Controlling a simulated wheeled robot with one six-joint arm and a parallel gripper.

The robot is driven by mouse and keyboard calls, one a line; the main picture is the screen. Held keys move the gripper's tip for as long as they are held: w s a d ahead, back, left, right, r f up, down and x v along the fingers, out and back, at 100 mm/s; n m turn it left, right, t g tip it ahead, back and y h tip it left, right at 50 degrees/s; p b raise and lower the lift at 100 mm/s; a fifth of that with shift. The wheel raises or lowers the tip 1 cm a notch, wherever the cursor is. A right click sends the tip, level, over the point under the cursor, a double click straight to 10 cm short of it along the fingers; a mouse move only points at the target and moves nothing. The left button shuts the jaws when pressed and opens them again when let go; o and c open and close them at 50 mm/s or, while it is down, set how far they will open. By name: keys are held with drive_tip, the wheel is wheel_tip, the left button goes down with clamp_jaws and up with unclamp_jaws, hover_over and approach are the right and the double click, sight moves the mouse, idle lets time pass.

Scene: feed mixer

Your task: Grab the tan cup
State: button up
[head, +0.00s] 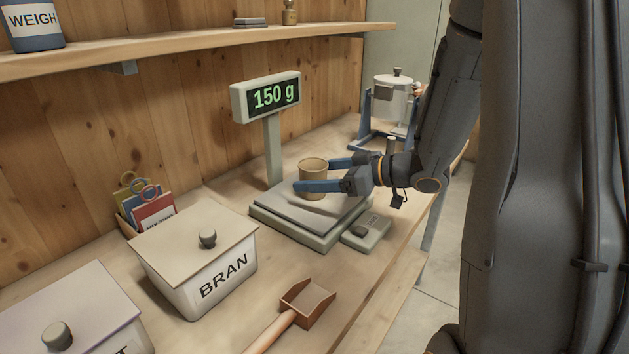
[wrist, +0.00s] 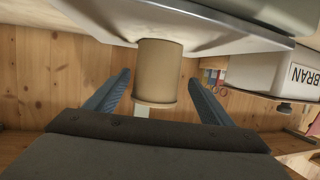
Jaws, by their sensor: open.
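The tan cup (head: 313,176) stands upright on the pan of the scale (head: 330,216). The scale's display (head: 268,97) reads 150 g. My gripper (head: 311,174) is open at the cup, with one blue finger on its near side and the other on its far side. In the wrist view the cup (wrist: 158,72) lies between the two fingers (wrist: 158,97), with a visible gap on each side. The near finger covers part of the cup's lower side in the head view.
A small grey keypad unit (head: 366,234) sits right of the scale. A bin marked BRAN (head: 215,283), another lidded bin (head: 85,310), a scoop (head: 308,300) and a card holder (head: 146,208) are on the bench.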

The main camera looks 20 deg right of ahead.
sight(300, 176)
drive_tip(key=shift+d+f+p+x, duration=0.15)
drive_tip(key=shift+x, duration=1.2)
drive_tip(key=shift+d+f+p+x, duration=0.1)
drive_tip(key=shift+f+p+x, duration=0.05)
drive_tip(key=shift+x, duration=1.25)
drive_tip(key=shift+w, duration=0.1)
drive_tip(key=c, duration=1.2)
drive_tip(key=shift+r, duration=0.15)
